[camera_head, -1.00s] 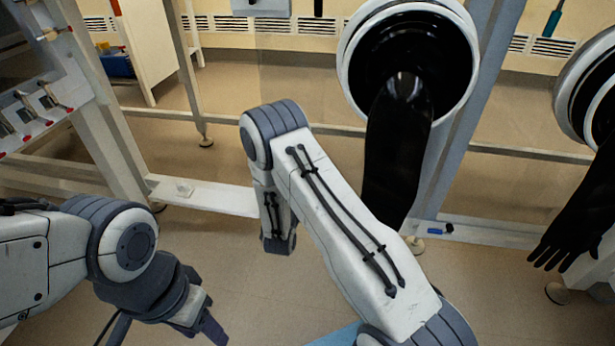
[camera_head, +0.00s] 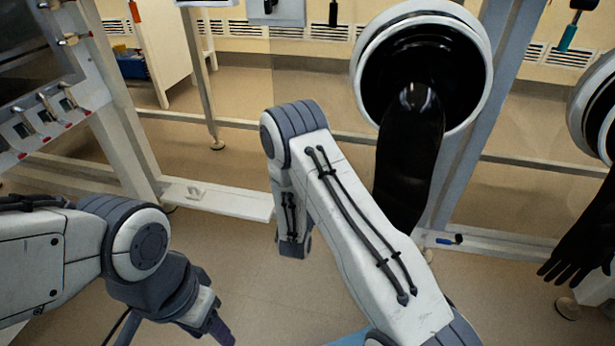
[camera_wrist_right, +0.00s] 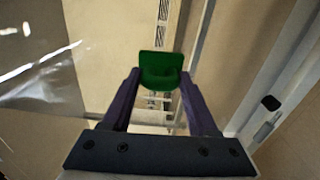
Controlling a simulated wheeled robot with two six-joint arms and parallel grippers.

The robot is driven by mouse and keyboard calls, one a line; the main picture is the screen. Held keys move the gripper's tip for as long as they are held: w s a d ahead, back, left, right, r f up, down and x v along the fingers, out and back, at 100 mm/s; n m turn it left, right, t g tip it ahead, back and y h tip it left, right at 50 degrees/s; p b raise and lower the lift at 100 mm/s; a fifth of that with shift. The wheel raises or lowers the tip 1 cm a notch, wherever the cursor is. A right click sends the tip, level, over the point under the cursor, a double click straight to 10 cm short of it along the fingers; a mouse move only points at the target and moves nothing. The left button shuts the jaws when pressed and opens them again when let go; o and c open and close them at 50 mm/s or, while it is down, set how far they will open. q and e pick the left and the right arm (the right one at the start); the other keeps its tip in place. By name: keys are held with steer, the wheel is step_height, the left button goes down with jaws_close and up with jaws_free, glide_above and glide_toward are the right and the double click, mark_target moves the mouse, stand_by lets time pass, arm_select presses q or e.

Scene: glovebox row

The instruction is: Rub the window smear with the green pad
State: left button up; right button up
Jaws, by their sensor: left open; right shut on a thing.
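The green pad (camera_wrist_right: 160,72) is between the fingertips of my right gripper (camera_wrist_right: 160,82), which is shut on it. My right gripper is hidden in the head view; only my right arm shows, reaching up the middle. My left gripper (camera_head: 221,331) is open and empty low at the left, apart from everything. I cannot make out the smear with certainty. A pale glossy patch with bright white streaks (camera_wrist_right: 42,68) shows at the left of the right wrist view; I cannot tell whether it is smear or reflection.
A black glove hangs from a round white-rimmed port (camera_head: 358,62) right of my right arm. A second black glove (camera_head: 585,232) hangs at the far right. Pale frame posts and a low rail (camera_head: 222,203) stand ahead. A blue bin (camera_head: 131,64) is far back left. Bare floor lies between.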

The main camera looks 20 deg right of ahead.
steer(key=s+d, duration=0.1)
steer(key=d, duration=0.1)
steer(key=s+d, duration=0.2)
stand_by(0.5)
steer(key=shift+s, duration=0.1)
steer(key=shift+v, duration=2.9)
steer(key=shift+a, duration=0.1)
steer(key=shift+v, duration=1.45)
